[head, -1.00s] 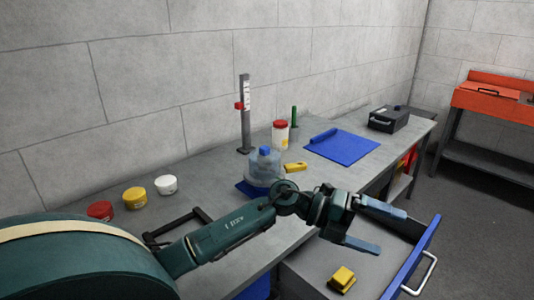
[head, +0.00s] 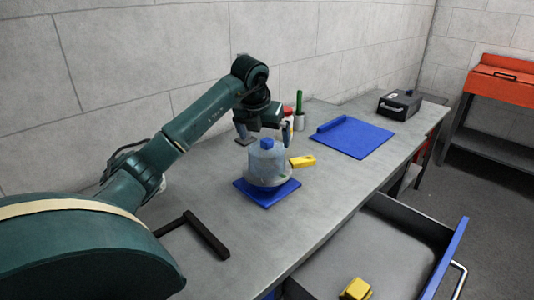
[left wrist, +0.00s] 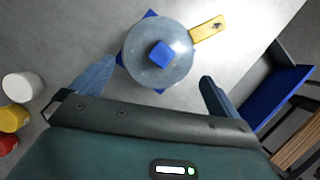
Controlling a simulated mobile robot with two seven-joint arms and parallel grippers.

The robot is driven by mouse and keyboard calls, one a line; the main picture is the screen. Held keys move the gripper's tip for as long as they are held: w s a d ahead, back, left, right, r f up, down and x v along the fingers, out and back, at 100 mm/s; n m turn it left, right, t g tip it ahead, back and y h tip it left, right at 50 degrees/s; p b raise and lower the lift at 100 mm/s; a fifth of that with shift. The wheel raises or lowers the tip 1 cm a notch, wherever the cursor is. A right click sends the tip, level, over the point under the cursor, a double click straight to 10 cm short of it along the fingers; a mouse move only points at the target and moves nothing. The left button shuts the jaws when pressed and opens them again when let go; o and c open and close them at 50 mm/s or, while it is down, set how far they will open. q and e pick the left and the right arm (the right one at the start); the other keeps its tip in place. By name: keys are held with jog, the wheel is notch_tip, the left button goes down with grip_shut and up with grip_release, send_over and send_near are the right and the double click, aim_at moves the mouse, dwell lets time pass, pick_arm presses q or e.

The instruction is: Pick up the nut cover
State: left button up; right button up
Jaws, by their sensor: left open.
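The nut cover appears to be the translucent, round cover (head: 262,163) with a blue knob on top. It stands on a blue square mat (head: 268,196) on the bench, with a yellow handle-like piece (head: 303,161) at its right side. In the left wrist view the cover (left wrist: 177,70) lies below and ahead of the fingers, its blue knob roughly between their lines. My left gripper (head: 264,137) is open and empty, pointing down just above and behind the cover in the head view. No contact with the cover shows. My right gripper is not in view.
An open drawer (head: 375,240) holding a yellow block (head: 356,289) sticks out at the front right. A black bracket (head: 206,236) lies at the front left. A blue sheet (head: 352,138) and a black box (head: 399,104) lie farther right. White, yellow and red jars stand left in the wrist view.

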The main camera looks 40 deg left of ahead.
aim_at(267, 149)
pick_arm(q)
jog(key=shift+x, duration=3.45)
jog(key=shift+w+a+r, duration=0.1)
jog(key=shift+w+a, duration=0.05)
jog(key=shift+a, duration=0.05)
jog(key=shift+c, duration=0.4)
jog(key=c, duration=0.6)
jog(key=shift+o, duration=0.2)
